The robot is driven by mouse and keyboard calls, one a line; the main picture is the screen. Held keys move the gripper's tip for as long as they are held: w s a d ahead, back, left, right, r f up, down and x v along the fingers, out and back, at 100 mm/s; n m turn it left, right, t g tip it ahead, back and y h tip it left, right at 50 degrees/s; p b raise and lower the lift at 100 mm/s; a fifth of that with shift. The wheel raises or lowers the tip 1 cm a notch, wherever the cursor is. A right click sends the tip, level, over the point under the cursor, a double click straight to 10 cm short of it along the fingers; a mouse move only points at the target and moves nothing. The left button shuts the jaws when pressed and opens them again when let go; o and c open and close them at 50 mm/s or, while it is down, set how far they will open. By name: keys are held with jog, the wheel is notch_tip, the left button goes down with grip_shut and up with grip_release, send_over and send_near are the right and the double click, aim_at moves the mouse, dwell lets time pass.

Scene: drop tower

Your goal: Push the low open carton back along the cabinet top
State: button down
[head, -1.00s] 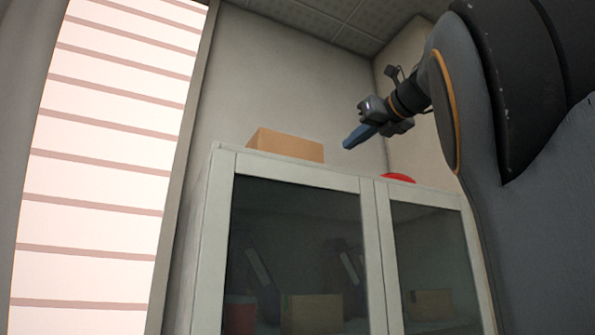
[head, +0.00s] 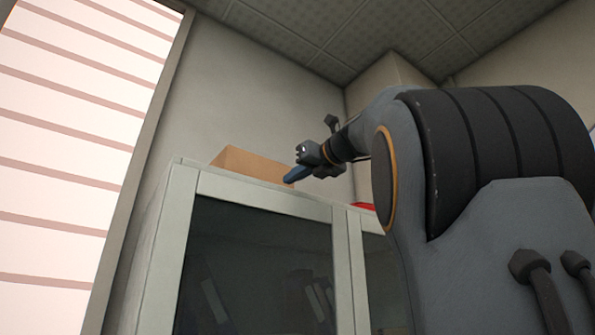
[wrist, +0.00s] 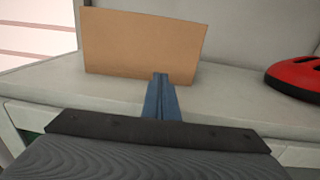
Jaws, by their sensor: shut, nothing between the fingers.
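The low tan carton (head: 248,163) sits on top of the cabinet, near its left end. In the wrist view the carton's front wall (wrist: 140,45) faces me and its inside is hidden. My gripper (head: 292,179) is at the carton's right front in the head view, with blue fingers closed together. In the wrist view the closed fingertips (wrist: 160,78) overlap the lower edge of the carton's front wall, right of its middle. I cannot tell whether they touch it. The cabinet top (wrist: 225,95) shows bare around the carton.
A red helmet-like object (wrist: 297,76) lies on the cabinet top to the right of the carton; it also shows in the head view (head: 363,206). A wall stands behind the cabinet. A bright striped window (head: 70,130) is at the left. The cabinet has glass doors (head: 255,270).

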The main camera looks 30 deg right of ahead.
aim_at(281, 184)
jog(key=w+p, duration=0.2)
jog(key=w, duration=0.4)
jog(key=shift+a, duration=0.2)
